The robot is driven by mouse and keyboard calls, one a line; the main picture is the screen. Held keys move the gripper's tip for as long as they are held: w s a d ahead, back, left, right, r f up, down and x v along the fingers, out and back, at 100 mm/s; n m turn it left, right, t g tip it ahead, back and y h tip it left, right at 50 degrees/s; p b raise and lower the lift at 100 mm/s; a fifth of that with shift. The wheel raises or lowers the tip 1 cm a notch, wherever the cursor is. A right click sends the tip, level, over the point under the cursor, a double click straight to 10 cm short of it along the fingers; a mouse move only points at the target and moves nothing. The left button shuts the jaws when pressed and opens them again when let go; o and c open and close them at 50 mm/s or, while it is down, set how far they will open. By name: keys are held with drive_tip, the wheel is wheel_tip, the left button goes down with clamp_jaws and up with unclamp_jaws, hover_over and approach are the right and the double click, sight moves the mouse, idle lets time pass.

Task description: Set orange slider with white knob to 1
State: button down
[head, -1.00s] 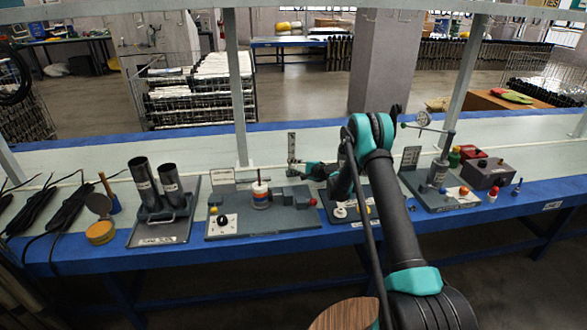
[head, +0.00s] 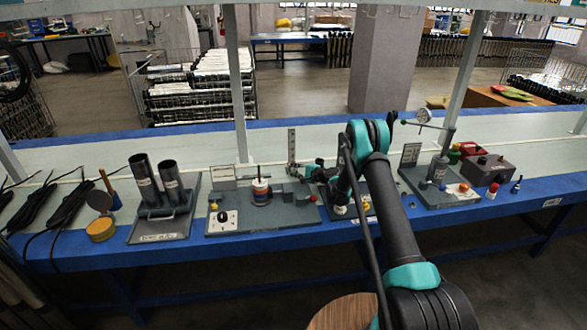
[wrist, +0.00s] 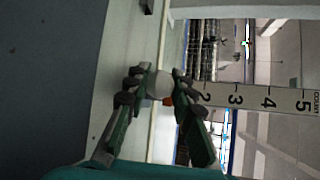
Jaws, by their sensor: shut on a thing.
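The white knob (wrist: 159,85) sits between the fingertips of my gripper (wrist: 160,78) in the wrist view, and the gripper is shut on it. A small part of the orange slider (wrist: 168,101) shows just beside the knob. The upright white scale (wrist: 268,100) runs away to the right of the fingers, with 2, 3, 4 and 5 readable. The 2 is close to the right finger; the 1 mark is hidden. In the head view the scale (head: 292,145) stands at the back of a station, and my gripper (head: 305,168) is at its lower part; the knob is too small to make out there.
To the left are a board with a ringed post (head: 261,190) and a stand with two dark tubes (head: 157,185). To the right is a board with a dial gauge (head: 423,116) and a grey box (head: 488,169).

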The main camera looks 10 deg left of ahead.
drive_tip(key=c, duration=1.3)
unclamp_jaws()
drive_tip(key=shift+d+f, duration=0.1)
drive_tip(key=shift+f, duration=0.15)
drive_tip(key=shift+o, duration=0.2)
